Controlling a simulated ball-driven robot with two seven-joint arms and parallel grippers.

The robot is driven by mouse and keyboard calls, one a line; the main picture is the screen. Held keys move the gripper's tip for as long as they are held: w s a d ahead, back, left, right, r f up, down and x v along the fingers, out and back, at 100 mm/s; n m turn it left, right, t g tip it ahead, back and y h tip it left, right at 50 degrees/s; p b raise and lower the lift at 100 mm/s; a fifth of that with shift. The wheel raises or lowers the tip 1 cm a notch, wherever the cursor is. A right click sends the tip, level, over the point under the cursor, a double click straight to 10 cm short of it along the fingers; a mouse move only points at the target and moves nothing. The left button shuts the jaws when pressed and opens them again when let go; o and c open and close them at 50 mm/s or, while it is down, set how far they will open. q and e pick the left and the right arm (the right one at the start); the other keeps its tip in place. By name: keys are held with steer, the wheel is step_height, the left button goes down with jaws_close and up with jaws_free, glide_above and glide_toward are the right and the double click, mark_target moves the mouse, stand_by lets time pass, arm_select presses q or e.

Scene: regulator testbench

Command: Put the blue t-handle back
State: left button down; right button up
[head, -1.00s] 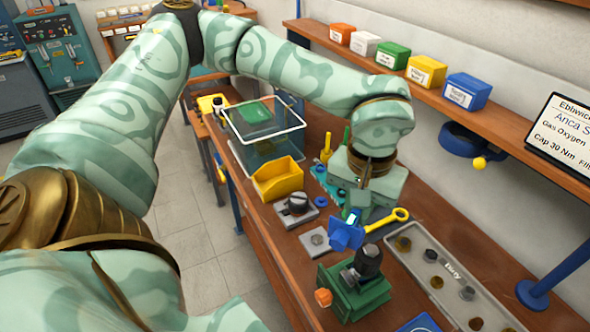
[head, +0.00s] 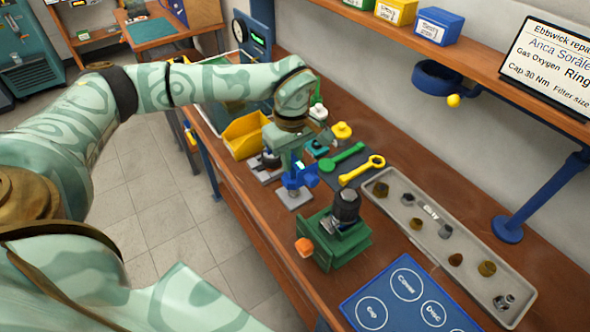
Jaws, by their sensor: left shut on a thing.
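My left gripper (head: 297,172) reaches down over the middle of the bench. It is shut on the blue t-handle (head: 299,180). The blue t-handle is above or at a small grey square plate (head: 292,197); I cannot tell whether it touches it. The gripper hides part of the handle. My right gripper is not in view.
A green device with a black knob (head: 346,207) stands in front of the handle. A yellow wrench (head: 362,170) and a green tool (head: 342,157) lie behind it. A yellow bin (head: 245,136), a grey parts tray (head: 515,285) and a blue labelled mat (head: 388,309) are around.

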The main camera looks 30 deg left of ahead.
mark_target(295, 168)
arm_select(q)
steer(key=shift+w+a+f, duration=0.25)
steer(key=shift+w+f, duration=0.6)
steer(key=shift+f, duration=0.2)
step_height(295, 168, down, 2)
steer(key=shift+d+f+b, duration=0.1)
steer(key=shift+f+b, duration=0.15)
steer(key=shift+b, duration=0.15)
steer(key=shift+w+f, duration=0.1)
steer(key=shift+f, duration=0.15)
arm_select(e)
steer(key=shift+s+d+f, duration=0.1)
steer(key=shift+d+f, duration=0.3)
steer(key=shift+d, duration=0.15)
arm_select(q)
steer(key=shift+f, duration=0.25)
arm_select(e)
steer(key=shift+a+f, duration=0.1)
arm_select(q)
steer(key=c, duration=1.5)
jaws_free()
steer(key=shift+o, duration=0.5)
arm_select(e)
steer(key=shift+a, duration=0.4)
